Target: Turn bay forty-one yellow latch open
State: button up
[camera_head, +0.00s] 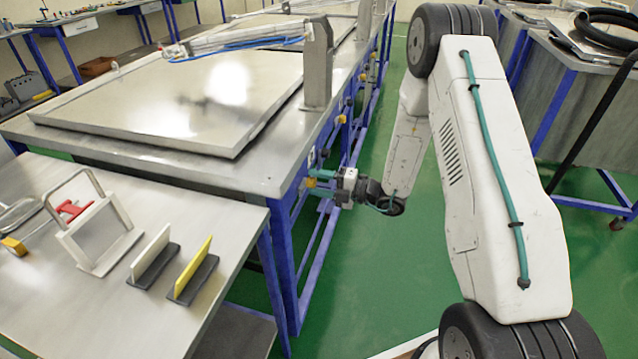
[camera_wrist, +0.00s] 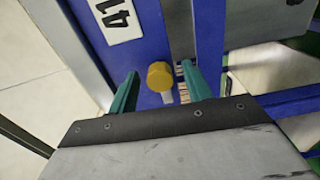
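The yellow latch (camera_wrist: 160,77) is a round knob on a blue post in the wrist view, with a pale piece below it. A white label (camera_wrist: 116,18) reading 41 is on the blue surface above it. My gripper (camera_wrist: 159,71) is open, with one teal finger on each side of the knob and visible gaps between. I cannot tell how deep the fingertips reach around it. In the head view my gripper (camera_head: 318,179) is at the side of the metal table, close to a small yellow part (camera_head: 309,183); the latch is hard to make out there.
A metal table (camera_head: 230,173) with a large flat lid (camera_head: 170,100) stands beside my arm. Green floor (camera_head: 360,270) is clear between the table and my arm.

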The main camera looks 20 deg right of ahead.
jog(key=v, duration=0.7)
jog(key=shift+s+d, duration=0.25)
jog(key=shift+d, duration=0.05)
dwell(0.3)
jog(key=s+a+r+n+g+h, duration=0.1)
jog(key=s+a+r+n+g, duration=0.2)
jog(key=s+r+n+g, duration=0.7)
jog(key=s+a+n+g+h, duration=0.1)
jog(key=s+a+n+g, duration=0.5)
jog(key=n, duration=1)
jog(key=s+d+r+n+t+h, duration=0.2)
jog(key=s+r+n+t+h, duration=0.1)
jog(key=s+r+n+h, duration=0.3)
jog(key=s+d+r+n+t+h, duration=0.3)
jog(key=s+r+n+h, duration=0.3)
jog(key=s+r+n, duration=0.5)
jog(key=shift+s+d+t+h, duration=0.3)
jog(key=shift+s+t, duration=0.05)
jog(key=shift+t, duration=0.05)
